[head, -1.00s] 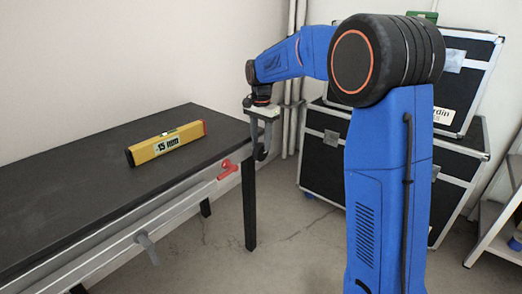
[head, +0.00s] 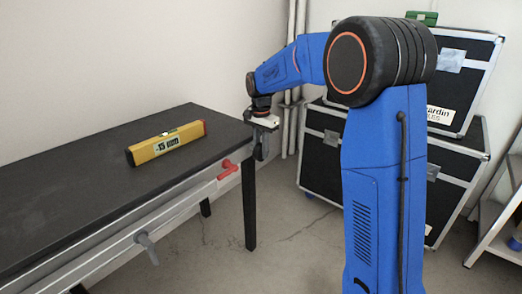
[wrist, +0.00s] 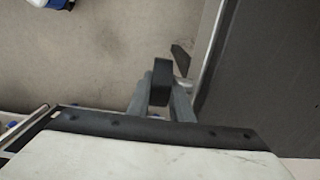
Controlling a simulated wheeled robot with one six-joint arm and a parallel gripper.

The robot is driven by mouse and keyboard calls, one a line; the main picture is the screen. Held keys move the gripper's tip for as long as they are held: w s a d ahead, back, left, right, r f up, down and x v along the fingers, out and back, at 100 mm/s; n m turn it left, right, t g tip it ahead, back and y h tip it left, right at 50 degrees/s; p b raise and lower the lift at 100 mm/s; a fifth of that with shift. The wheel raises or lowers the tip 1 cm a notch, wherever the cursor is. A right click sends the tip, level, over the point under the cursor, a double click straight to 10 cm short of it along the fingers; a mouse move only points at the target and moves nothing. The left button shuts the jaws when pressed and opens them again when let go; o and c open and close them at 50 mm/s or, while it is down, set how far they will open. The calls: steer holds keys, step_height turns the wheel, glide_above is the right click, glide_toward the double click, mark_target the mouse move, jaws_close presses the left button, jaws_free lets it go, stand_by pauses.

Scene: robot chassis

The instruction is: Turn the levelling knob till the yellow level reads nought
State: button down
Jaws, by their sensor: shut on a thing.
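The yellow level (head: 166,144) lies on the dark table top (head: 75,165), and its display appears to read -15 mm. My gripper (head: 262,153) is beside the table's far right corner. I take this to be the levelling knob. In the head view the knob is hard to tell from the fingers.
A red handle (head: 228,169) and a grey handle (head: 147,247) stick out from the table's front rail. Black cases (head: 325,150) stand behind my arm. Pale pipes (head: 292,85) run up the wall. The floor in front of the table leg is clear.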

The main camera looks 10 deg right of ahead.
steer(key=t+h, duration=0.2)
steer(key=h, duration=0.1)
steer(key=shift+s+a, duration=0.2)
steer(key=shift+a, duration=0.1)
steer(key=shift+s+a+f+t+h, duration=0.1)
steer(key=shift+t+h, duration=1.4)
steer(key=shift+h, duration=0.5)
steer(key=c, duration=1.6)
jaws_free()
steer(key=v, duration=1.7)
steer(key=shift+s+a+f, duration=0.1)
steer(key=shift+s+a, duration=0.15)
steer(key=shift+a, duration=0.05)
